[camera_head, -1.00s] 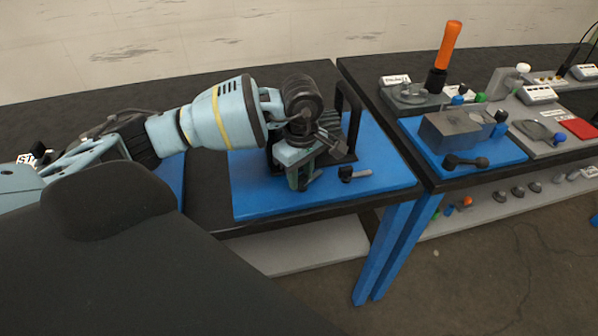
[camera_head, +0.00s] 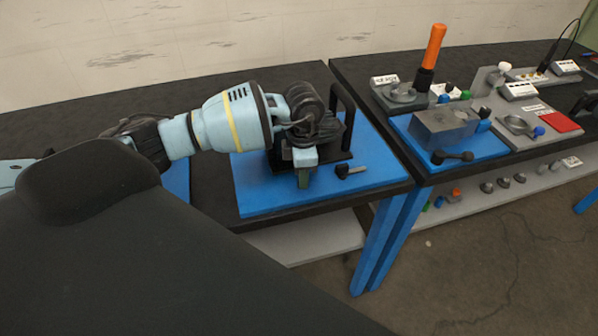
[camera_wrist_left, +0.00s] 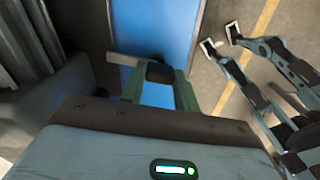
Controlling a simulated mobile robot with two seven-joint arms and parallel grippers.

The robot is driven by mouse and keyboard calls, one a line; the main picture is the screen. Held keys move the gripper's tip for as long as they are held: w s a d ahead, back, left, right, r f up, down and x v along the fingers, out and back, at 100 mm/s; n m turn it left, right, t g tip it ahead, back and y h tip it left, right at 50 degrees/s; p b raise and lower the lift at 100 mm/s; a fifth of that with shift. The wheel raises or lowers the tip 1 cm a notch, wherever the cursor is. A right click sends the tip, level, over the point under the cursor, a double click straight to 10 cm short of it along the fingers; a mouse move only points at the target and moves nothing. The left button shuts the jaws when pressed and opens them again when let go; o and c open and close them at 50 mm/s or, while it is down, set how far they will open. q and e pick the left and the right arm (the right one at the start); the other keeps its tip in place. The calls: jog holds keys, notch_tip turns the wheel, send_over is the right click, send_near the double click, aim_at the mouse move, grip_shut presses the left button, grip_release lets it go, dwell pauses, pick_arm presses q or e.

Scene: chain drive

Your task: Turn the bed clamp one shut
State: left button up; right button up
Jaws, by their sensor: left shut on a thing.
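My left gripper (camera_head: 303,179) points down at the front of the dark machine bed (camera_head: 334,160) on the blue plate (camera_head: 257,197). In the left wrist view its green fingers (camera_wrist_left: 160,88) are shut on a small clamp with a black hub (camera_wrist_left: 160,72). The clamp's grey handle (camera_wrist_left: 122,59) sticks out to the left past one finger. In the head view this clamp is hidden behind the gripper. Another clamp lever (camera_head: 350,171), with a black knob and grey bar, lies to the right of the gripper and apart from it.
A black arched handle (camera_head: 346,108) rises behind the gripper. On the right-hand table stand a grey block (camera_head: 445,126) on a blue plate, a black lever (camera_head: 453,157) and an orange-handled tool (camera_head: 433,48). The front of the blue plate is clear.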

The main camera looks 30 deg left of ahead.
pick_arm(q)
jog(key=shift+r+n+p, duration=0.1)
jog(key=shift+n+p, duration=0.2)
jog(key=shift+n, duration=0.6)
jog(key=o, duration=1)
jog(key=shift+r, duration=3.85)
